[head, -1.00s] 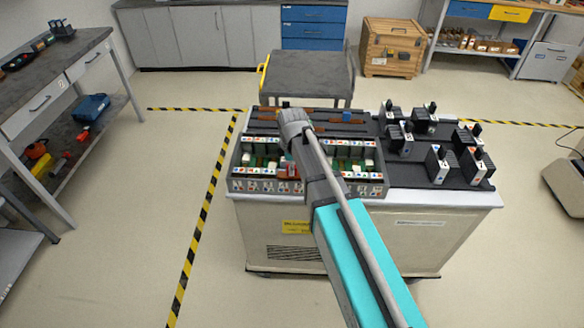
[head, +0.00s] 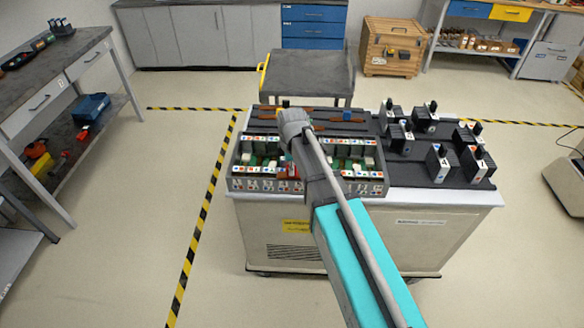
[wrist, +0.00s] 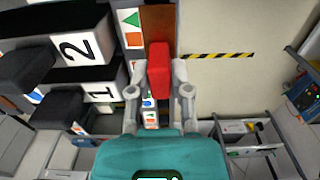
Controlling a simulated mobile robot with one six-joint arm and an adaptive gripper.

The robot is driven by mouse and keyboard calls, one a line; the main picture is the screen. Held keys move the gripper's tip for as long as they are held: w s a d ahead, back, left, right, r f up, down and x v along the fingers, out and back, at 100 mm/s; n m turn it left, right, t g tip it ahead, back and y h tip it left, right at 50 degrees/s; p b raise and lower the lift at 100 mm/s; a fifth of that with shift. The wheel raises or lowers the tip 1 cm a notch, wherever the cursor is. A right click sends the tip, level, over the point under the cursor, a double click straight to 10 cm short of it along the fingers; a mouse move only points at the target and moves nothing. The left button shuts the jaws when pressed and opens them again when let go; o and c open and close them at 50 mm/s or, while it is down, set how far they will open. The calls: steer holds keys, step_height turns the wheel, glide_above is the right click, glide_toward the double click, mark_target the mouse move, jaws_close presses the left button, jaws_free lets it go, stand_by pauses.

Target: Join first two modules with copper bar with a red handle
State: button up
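My gripper (wrist: 158,85) has its two grey fingers on either side of a red handle (wrist: 159,72) and looks shut on it. A flat brown copper bar (wrist: 158,22) shows just beyond the handle in the wrist view. To the left of it are black-and-white modules: one marked 2 (wrist: 76,47) and one marked 1 (wrist: 102,90). In the head view my arm reaches over the cart and hides the gripper's fingers. A small red piece (head: 293,171) shows beside the arm, at the open module box (head: 250,184). Contact between bar and modules cannot be told.
The white cart (head: 420,240) carries the box. Brown bars with coloured handles (head: 327,131) lie behind it, and several black modules (head: 439,163) stand on the right. A dark covered cart (head: 306,72) stands behind. Floor is clear left of the cart, towards the workbench (head: 60,65).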

steer(key=o, duration=0.5)
steer(key=shift+r, duration=0.15)
step_height(320, 180, up, 10)
steer(key=p, duration=1)
stand_by(1.0)
steer(key=shift+s+d+m, duration=2.25)
steer(key=shift+d+m, duration=0.7)
steer(key=shift+d, duration=0.1)
steer(key=shift+s+d+m, duration=2.2)
steer(key=shift+d+m, duration=0.7)
steer(key=shift+d, duration=0.2)
steer(key=shift+s+d+m, duration=2.25)
steer(key=shift+d+m, duration=0.7)
steer(key=shift+d, duration=0.1)
